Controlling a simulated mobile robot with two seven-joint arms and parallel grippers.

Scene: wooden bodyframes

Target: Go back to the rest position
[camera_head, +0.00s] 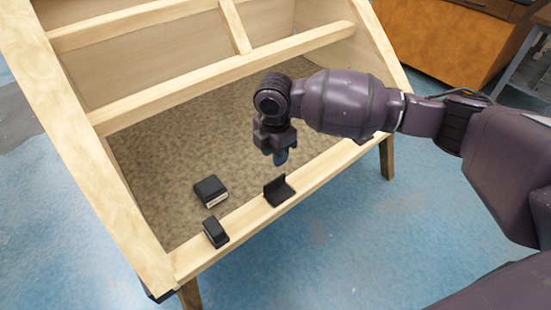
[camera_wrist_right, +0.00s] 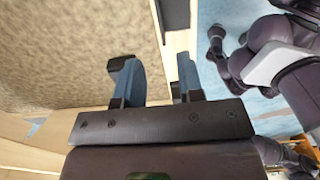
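My right gripper (camera_head: 280,156) hangs above the carpeted panel of the wooden frame (camera_head: 150,99), near its front rail. In the right wrist view its two blue-lined fingers (camera_wrist_right: 158,84) stand apart with nothing between them. The front rail runs beneath or beside the fingers; the exact distance is unclear. My left gripper does not show in the head view. A small dark arm end (camera_wrist_right: 215,38) in the right wrist view may be it, too small to judge.
A black block with a pale end (camera_head: 210,190) lies on the panel. A black block (camera_head: 215,232) and a black angled bracket (camera_head: 278,190) sit on the front rail. A wooden cabinet (camera_head: 440,40) stands behind at right. Blue floor in front is clear.

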